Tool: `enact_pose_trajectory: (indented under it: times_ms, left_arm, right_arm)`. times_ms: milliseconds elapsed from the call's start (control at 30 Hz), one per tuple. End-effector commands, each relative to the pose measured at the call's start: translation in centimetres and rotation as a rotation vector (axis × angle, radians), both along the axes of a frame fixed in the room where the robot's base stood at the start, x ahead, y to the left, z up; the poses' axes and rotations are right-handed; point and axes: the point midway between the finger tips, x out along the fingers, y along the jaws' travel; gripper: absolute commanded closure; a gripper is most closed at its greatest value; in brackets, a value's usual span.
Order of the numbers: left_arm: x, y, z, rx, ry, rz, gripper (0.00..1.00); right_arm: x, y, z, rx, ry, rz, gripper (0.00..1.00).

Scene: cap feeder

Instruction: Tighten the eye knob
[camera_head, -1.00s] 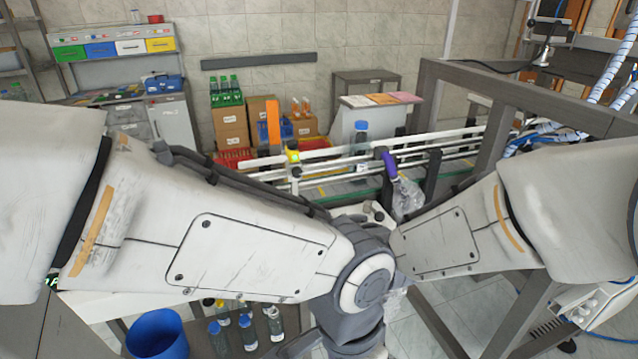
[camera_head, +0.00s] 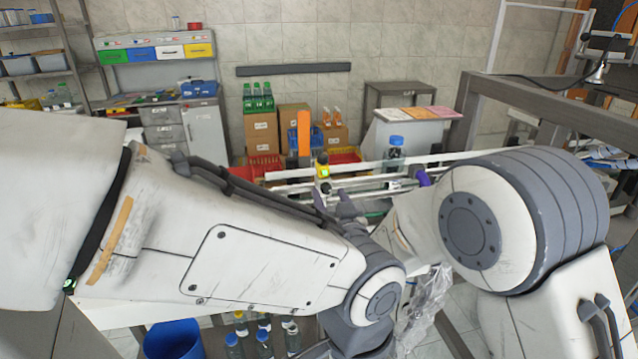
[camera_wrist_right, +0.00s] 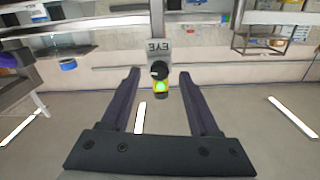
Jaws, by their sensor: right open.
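My right gripper (camera_head: 349,203) is partly hidden behind my arms, just right of and below the eye. In the wrist view its two dark fingers (camera_wrist_right: 159,74) are apart, with the knob showing between their tips. I cannot tell contact. My left gripper is hidden.
White conveyor rails (camera_head: 445,157) run behind my arms, with a blue-capped bottle (camera_head: 396,152) and a purple part (camera_head: 424,178) there. A clear plastic bag (camera_head: 425,300) hangs below my right arm. A blue bin (camera_head: 172,340) and several bottles stand low in front.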

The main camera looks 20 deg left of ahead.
Motion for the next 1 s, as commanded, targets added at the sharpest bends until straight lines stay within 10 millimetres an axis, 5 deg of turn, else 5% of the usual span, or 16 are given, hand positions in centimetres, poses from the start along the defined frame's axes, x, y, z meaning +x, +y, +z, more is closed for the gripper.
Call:
enact_pose_trajectory:
  times_ms: [467, 633, 1000]
  left_arm:
    - [-0.01, 0.0, 0.49, 0.0, 0.0, 0.0, 0.36]
    - [-0.01, 0.0, 0.49, 0.0, 0.0, 0.0, 0.36]
    - [-0.01, 0.0, -0.06, 0.0, 0.0, 0.0, 0.36]
  right_arm:
    - [0.95, -0.26, -0.05, 0.0, 0.0, -0.017, 0.38]
    - [0.92, -0.2, -0.04, 0.0, 0.0, -0.016, 0.99]
    - [0.9, -0.19, -0.13, -0.028, -0.021, -0.016, 1.0]
